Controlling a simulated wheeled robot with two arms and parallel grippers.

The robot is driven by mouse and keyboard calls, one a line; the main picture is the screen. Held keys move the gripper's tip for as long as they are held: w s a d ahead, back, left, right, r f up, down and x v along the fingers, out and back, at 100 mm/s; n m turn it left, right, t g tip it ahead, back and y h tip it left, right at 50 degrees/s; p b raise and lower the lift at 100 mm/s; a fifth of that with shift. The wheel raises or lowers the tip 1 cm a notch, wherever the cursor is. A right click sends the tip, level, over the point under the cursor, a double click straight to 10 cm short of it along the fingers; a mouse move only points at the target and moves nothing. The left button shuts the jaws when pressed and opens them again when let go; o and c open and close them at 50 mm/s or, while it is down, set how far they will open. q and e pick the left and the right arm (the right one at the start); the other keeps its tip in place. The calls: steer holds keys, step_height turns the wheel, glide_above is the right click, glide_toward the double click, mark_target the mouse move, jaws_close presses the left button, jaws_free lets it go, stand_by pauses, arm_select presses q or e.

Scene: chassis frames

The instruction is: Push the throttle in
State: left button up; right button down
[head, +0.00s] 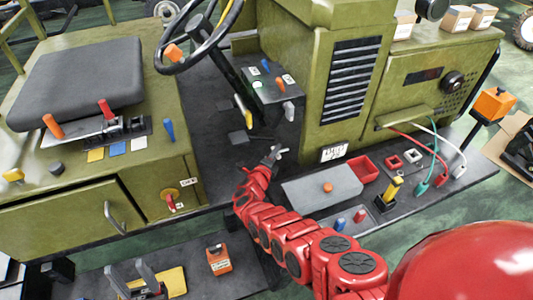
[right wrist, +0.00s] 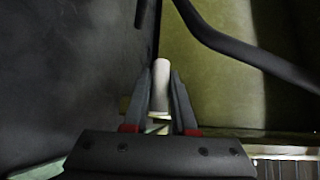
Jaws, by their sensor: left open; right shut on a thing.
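My right gripper (head: 276,155) is at the end of the red arm, low in front of the dash panel (head: 273,90) of the green vehicle. In the right wrist view the right gripper (right wrist: 162,88) is shut on a pale rounded knob (right wrist: 161,72), whose end sticks out between the fingertips. No readable label marks this knob as the throttle, and its base is hidden by the gripper.
The dash panel carries small levers, and a black steering wheel (head: 196,62) stands above it. A seat (head: 80,82) is at the left. A red tray (head: 362,169), a grey plate (head: 315,190) and cables lie on the right-hand deck. An orange box (head: 218,260) stands on the lower shelf.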

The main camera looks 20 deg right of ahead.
steer(key=shift+d, duration=0.3)
steer(key=c, duration=0.7)
jaws_free()
steer(key=shift+d, duration=0.15)
steer(key=shift+c, duration=0.2)
steer(key=shift+a, duration=0.2)
